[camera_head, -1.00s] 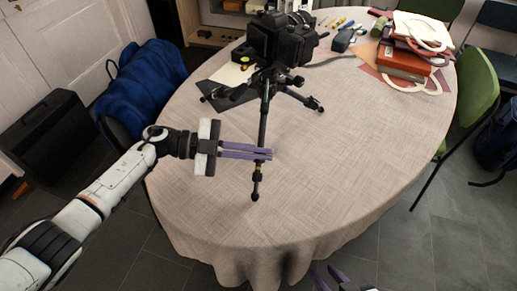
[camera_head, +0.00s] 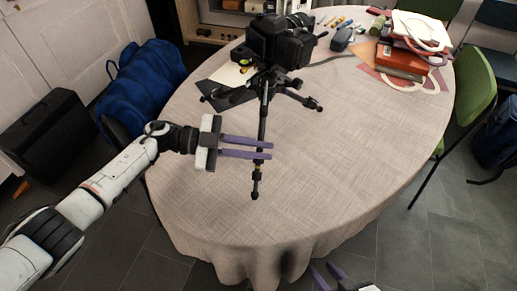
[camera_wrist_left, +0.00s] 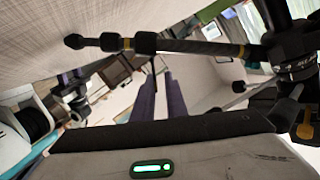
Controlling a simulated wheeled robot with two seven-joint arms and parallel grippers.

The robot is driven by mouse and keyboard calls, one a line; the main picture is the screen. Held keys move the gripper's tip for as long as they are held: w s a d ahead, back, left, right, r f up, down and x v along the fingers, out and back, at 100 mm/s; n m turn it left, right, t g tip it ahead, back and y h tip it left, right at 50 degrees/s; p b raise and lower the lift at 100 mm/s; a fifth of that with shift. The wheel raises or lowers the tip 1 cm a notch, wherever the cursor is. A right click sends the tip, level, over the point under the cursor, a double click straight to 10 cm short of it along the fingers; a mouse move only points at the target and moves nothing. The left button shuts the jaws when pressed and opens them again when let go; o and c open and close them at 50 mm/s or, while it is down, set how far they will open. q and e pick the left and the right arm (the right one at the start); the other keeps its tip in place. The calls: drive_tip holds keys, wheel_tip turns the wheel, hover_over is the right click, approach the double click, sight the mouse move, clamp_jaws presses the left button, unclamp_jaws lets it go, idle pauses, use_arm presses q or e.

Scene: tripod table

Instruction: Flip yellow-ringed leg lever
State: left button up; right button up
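A black tripod stands on the round table, and its near leg (camera_head: 263,115) points toward the table's front. In the left wrist view this leg (camera_wrist_left: 185,47) runs across the upper part, with yellow rings near its lower clamp (camera_wrist_left: 145,42) and its upper end. A lever's own shape is too small to tell. My left gripper (camera_head: 271,149) is open and empty, its purple fingers crossing the near leg in the head view. The fingers also show in the left wrist view (camera_wrist_left: 160,80), below the leg; contact cannot be told. My right gripper (camera_head: 322,266) is open at the bottom edge.
The table (camera_head: 340,180) is clear in front and to the right of the tripod. A camera (camera_head: 278,40) sits on top of the tripod. Books and bags (camera_head: 402,60) lie at the back right. A green chair (camera_head: 476,88) stands at the right.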

use_arm(q)
drive_tip(key=shift+a, duration=0.5)
drive_tip(key=a+r+b, duration=0.1)
drive_tip(key=a, duration=0.8)
drive_tip(key=shift+w+r+b, duration=0.15)
drive_tip(key=shift+r+b, duration=0.2)
drive_tip(key=shift+r, duration=0.05)
